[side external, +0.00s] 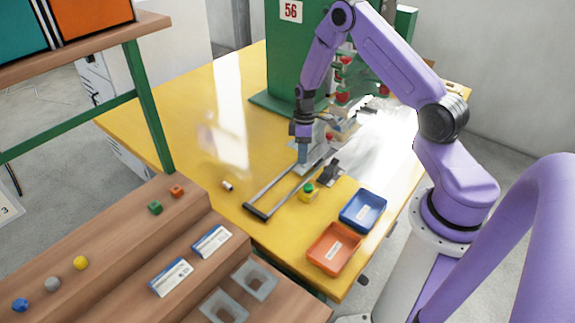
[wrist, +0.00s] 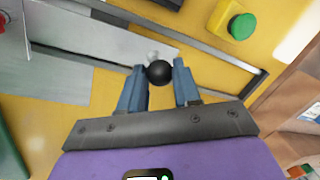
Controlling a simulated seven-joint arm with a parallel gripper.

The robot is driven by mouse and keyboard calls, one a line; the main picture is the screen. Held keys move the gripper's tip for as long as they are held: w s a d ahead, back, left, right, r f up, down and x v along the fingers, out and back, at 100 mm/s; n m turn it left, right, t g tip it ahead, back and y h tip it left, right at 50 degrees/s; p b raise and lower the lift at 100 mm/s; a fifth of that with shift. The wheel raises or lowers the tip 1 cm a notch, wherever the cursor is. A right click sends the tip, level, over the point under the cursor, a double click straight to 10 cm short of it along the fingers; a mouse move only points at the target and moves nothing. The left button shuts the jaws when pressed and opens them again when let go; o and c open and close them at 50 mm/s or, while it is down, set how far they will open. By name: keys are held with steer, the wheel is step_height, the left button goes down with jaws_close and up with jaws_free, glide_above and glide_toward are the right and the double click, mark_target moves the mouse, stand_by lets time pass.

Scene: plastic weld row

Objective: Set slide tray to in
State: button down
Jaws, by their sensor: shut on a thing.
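The slide tray (wrist: 95,42) is a flat grey metal plate between two rails. In the side view, the tray (side external: 316,166) sits toward the machine end of its rails, and the dark end bar (side external: 256,211) lies at the near left. A black ball knob (wrist: 158,72) is at the tray's edge in the wrist view. My gripper (wrist: 158,66) has its blue fingers on either side of this knob and is shut on it. In the side view, my gripper (side external: 303,158) points down at the tray and hides the knob.
A green machine (side external: 283,75) stands behind the tray. A green button on a yellow box (side external: 309,192) is right of the rails. Blue (side external: 363,210) and orange (side external: 333,247) bins stand near the right edge. A small cylinder (side external: 227,186) lies left; the yellow table there is mostly clear.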

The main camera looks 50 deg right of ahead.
glide_above(315, 155)
steer(key=shift+d, duration=0.1)
stand_by(0.3)
steer(key=c, duration=0.8)
jaws_free()
step_height(315, 155, up, 17)
steer(key=w+d, duration=0.1)
steer(key=d, duration=0.1)
steer(key=shift+w+d, duration=0.35)
steer(key=shift+w, duration=0.05)
